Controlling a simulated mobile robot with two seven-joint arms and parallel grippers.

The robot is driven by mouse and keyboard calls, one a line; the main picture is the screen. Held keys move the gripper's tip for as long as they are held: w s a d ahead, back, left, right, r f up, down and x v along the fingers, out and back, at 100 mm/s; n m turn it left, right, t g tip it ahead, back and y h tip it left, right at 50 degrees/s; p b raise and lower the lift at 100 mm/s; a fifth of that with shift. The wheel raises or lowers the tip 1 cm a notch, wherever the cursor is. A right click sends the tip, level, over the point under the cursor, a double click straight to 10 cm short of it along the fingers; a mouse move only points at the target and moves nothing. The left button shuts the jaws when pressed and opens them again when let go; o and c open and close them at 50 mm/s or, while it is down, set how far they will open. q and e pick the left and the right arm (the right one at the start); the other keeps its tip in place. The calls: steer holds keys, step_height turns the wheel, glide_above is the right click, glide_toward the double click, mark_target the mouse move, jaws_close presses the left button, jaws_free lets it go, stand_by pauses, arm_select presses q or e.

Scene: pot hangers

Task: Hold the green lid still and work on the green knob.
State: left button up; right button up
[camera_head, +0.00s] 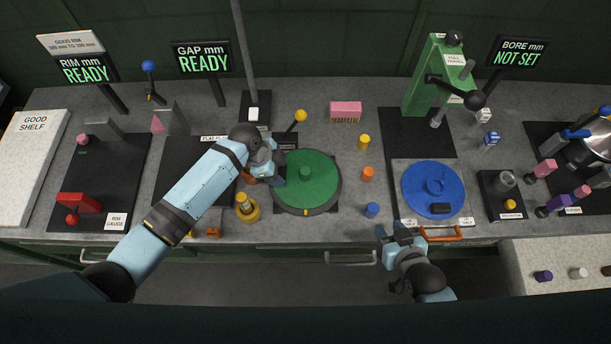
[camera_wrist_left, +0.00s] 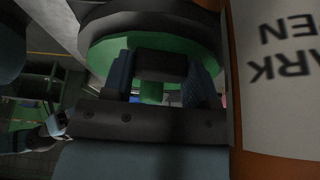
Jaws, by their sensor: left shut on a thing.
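The green lid (camera_head: 322,190) is a round disc with a dark rim, lying flat on the bench at the middle. The green knob (camera_head: 306,172) stands at its centre. My left gripper (camera_head: 276,174) is at the lid's left edge, shut on its rim. In the left wrist view the green lid (camera_wrist_left: 100,55) fills the top, and a dark block sits between my fingers (camera_wrist_left: 160,80). The green knob (camera_wrist_left: 152,92) shows past that block. Fingertip contact is partly hidden. My right gripper (camera_head: 393,234) is open and empty at the bench front, right of the lid and apart from it.
A blue disc (camera_head: 420,177) lies to the right, with an orange handle (camera_head: 442,234) in front. Small pegs, orange (camera_head: 367,174), yellow (camera_head: 364,142) and blue (camera_head: 372,210), stand right of the lid. A yellow-based peg (camera_head: 247,210) stands left. A pink block (camera_head: 346,110) lies behind.

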arm_select(q)
steer(key=o, duration=1.4)
steer(key=v, duration=1.2)
steer(key=s+a+r+n+t+y, duration=0.25)
steer(key=s+a+n, duration=0.5)
steer(key=s, duration=0.45)
steer(key=s+a+r+n+t+y, duration=0.15)
steer(key=s+a+r+n, duration=0.25)
steer(key=s+a+n, duration=0.6)
steer(key=w+d+f+t, duration=0.1)
steer(key=d+f+t, duration=0.1)
steer(key=f, duration=0.3)
steer(key=w+d+f+m+t+h, duration=0.1)
steer(key=d+f+t, duration=0.1)
steer(key=d+f, duration=0.2)
steer(key=w+d+f+t+h, duration=0.1)
steer(key=w+d+f+t, duration=0.1)
steer(key=f, duration=0.3)
steer(key=shift+d+f+t, duration=0.4)
steer(key=shift+t, duration=0.1)
